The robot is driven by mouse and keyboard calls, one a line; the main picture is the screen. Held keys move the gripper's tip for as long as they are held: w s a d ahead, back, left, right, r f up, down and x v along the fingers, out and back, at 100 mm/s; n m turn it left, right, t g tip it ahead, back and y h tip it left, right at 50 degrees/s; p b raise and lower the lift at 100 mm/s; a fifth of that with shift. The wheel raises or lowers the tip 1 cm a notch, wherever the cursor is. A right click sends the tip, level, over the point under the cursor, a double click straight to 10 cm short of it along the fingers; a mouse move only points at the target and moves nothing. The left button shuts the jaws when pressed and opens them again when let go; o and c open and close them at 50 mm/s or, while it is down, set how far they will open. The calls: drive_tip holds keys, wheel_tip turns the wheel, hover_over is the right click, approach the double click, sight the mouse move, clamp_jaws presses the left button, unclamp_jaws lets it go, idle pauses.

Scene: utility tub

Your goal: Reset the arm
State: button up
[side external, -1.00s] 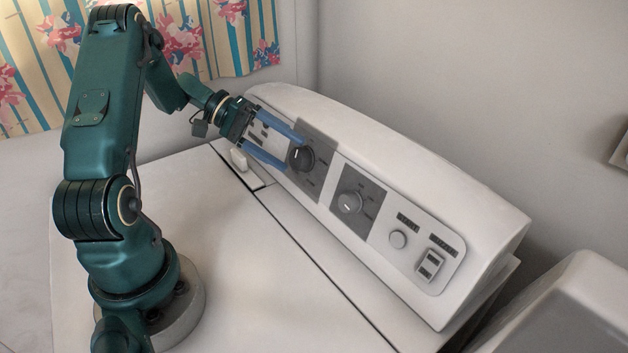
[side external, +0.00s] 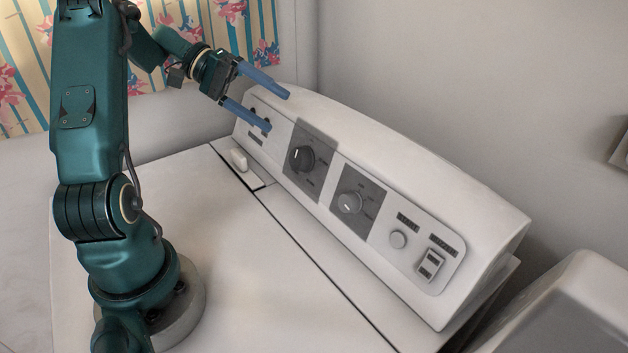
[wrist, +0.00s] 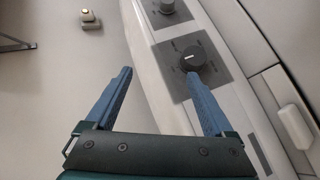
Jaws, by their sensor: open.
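My gripper (side external: 279,111) has two blue fingers spread apart with nothing between them. In the side external view it is raised in front of the upper left end of the white control panel (side external: 450,205), apart from the dials. In the wrist view my gripper (wrist: 165,88) is open, and its right finger overlaps the lower edge of a dark dial's square in the picture. That dial (side external: 301,158) has a pointer mark and also shows in the wrist view (wrist: 190,58). A second dial (side external: 350,203) sits to its right on the panel.
A round button (side external: 398,239) and a rocker switch (side external: 431,264) are at the panel's right. A small white latch (side external: 238,160) sits at the lid's back edge. The white lid top (side external: 245,260) is clear. A striped floral curtain (side external: 235,40) hangs behind my arm.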

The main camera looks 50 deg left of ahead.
drive_tip(key=s+d+r+m+g+y, duration=0.1)
drive_tip(key=s+d+r+m+g, duration=0.2)
drive_tip(key=d, duration=0.6)
drive_tip(key=d+r+m+g+y, duration=0.15)
drive_tip(key=d+m, duration=0.25)
drive_tip(key=d, duration=0.5)
drive_tip(key=s+f+t+y, duration=0.2)
drive_tip(key=s+f+y, duration=0.3)
drive_tip(key=s+y, duration=0.2)
drive_tip(key=shift+s+a+f, duration=0.15)
drive_tip(key=shift+s+f, duration=0.1)
drive_tip(key=shift+s, duration=1.1)
